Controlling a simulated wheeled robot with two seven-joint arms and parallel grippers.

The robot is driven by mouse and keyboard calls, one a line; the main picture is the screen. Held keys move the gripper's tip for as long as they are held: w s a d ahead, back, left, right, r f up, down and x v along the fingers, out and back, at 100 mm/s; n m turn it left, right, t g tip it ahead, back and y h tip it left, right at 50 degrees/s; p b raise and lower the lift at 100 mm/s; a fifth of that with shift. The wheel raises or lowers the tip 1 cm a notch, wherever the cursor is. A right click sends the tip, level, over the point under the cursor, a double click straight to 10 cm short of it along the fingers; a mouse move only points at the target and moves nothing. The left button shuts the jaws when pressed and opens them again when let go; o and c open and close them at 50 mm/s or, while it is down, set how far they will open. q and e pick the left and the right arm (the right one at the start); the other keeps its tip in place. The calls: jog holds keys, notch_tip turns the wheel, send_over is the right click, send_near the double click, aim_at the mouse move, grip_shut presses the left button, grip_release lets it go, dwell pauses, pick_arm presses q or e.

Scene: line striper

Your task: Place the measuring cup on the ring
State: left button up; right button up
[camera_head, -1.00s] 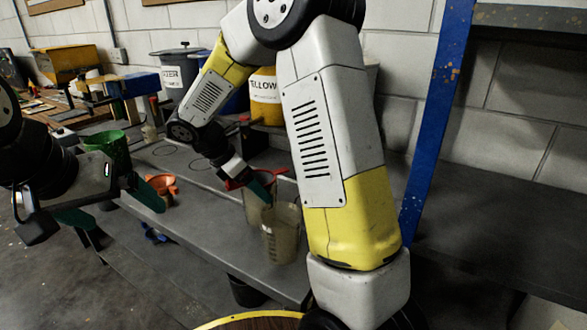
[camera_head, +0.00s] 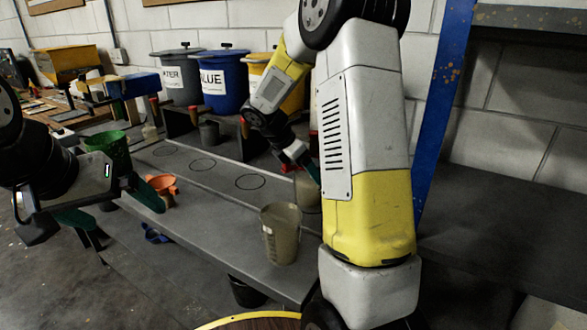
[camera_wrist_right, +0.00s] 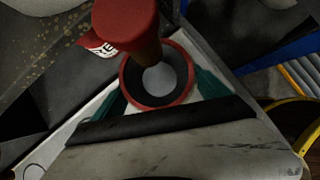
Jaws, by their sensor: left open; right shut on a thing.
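My right gripper (camera_head: 307,168) is shut on a translucent tan measuring cup (camera_head: 308,193), partly hidden behind my right forearm. The right wrist view looks into a red-rimmed round opening (camera_wrist_right: 158,75) between the teal fingers. I cannot tell whether the held cup touches the bench. Another translucent tan cup (camera_head: 281,235) stands upright near the bench's front edge. Thin dark rings mark the bench: a left one (camera_head: 164,151), a middle one (camera_head: 203,165) and a right one (camera_head: 249,182), all empty. The held cup is right of the right ring. My left gripper (camera_head: 112,206) is open and empty at the left.
A green container (camera_head: 108,150) and an orange object (camera_head: 162,184) are at the bench's left. A grey bin (camera_head: 182,75), blue bin (camera_head: 222,82) and yellow bin (camera_head: 292,98) stand behind. A blue post (camera_head: 440,100) rises at the right. The bench between the rings and orange object is clear.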

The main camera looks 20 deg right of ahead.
jog(key=shift+w+d+f, duration=0.15)
jog(key=shift+w+d, duration=0.1)
jog(key=shift+d, duration=0.55)
jog(key=shift+f, duration=0.6)
jog(key=o, duration=1.6)
jog(key=shift+f, duration=0.15)
jog(key=shift+o, duration=0.2)
jog(key=v, duration=1.2)
jog(key=s+a+r+m+t+y, duration=0.1)
jog(key=s+a+m+y, duration=0.1)
jog(key=s+m, duration=0.5)
jog(key=s+a+r+m+t+y, duration=0.2)
jog(key=s+m, duration=0.4)
jog(key=s, duration=0.3)
jog(key=s+a+r+m+t+y, duration=0.1)
jog(key=s+a+r+m+y, duration=0.1)
jog(key=s+m, duration=0.5)
jog(key=s+a+y, duration=0.1)
jog(key=y, duration=0.1)
jog(key=shift+s+m+y, duration=0.15)
jog(key=shift+m+y, duration=0.15)
jog(key=shift+a, duration=0.1)
